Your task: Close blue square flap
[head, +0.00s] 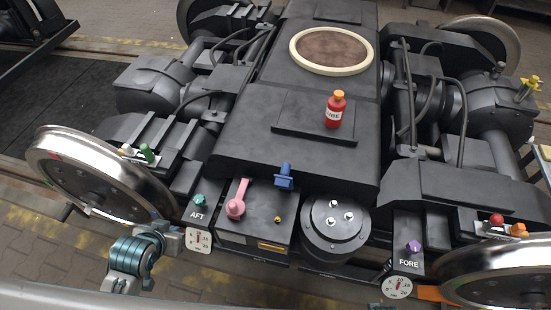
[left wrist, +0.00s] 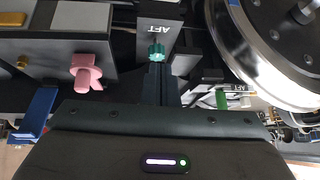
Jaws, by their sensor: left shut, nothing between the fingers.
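The blue flap (head: 284,176) is a small blue piece at the front edge of the dark bogie frame, above the box with the pink lever. It seems to stand up from the edge, but its exact angle is hard to tell. A blue piece, probably the same, shows at the left of the left wrist view (left wrist: 36,112). My left gripper (head: 178,236) is low at the front left, by the AFT plate, well left of the flap. Its fingers (left wrist: 158,75) are shut and empty, pointing toward a teal knob. My right gripper is not in view.
The pink lever (head: 236,207) on the box and the teal knob (head: 199,200) stand between my left gripper and the flap. A silver wheel (head: 100,172) is close on the left. A red bottle (head: 335,110) stands on the frame top. A round studded cap (head: 335,228) is right of the box.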

